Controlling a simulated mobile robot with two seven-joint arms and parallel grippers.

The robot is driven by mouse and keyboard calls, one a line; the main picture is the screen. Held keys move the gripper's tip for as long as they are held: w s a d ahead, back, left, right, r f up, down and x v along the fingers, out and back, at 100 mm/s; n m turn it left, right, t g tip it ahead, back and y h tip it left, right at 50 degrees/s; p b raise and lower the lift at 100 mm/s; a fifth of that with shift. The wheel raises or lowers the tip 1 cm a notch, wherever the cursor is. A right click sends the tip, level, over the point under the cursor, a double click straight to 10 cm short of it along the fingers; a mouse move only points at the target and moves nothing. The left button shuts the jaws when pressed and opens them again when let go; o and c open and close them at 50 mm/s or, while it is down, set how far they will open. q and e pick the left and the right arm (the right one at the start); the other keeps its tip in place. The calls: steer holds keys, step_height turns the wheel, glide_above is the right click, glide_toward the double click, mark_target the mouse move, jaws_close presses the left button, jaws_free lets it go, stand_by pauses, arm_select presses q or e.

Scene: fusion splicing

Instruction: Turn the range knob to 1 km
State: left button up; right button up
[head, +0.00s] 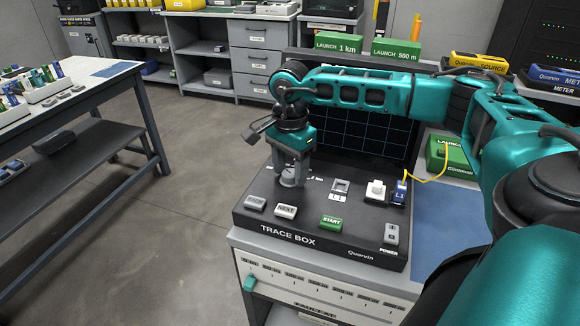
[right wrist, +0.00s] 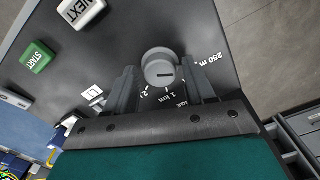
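The range knob (right wrist: 161,66) is a round grey knob on the dark trace box (head: 315,246), with a short dark mark on its top. Printed around it in the right wrist view are "250 m", "1 km" and a partly hidden label starting with 2. My right gripper (head: 291,180) points down over the knob. In the right wrist view its two fingers stand on either side of the knob, with narrow gaps, so it looks open around it. In the head view the fingers largely hide the knob (head: 289,182). My left gripper is not in view.
Near the knob are a NEXT button (head: 286,211), a green START button (head: 331,223), a POWER switch (head: 391,234) and a blue L1 connector (head: 399,193) with a yellow cable. A dark screen stands behind. Green launch boxes (head: 338,43) sit at the back.

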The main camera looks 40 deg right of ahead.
steer(key=c, duration=0.8)
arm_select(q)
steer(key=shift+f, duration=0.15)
arm_select(e)
steer(key=shift+c, duration=0.2)
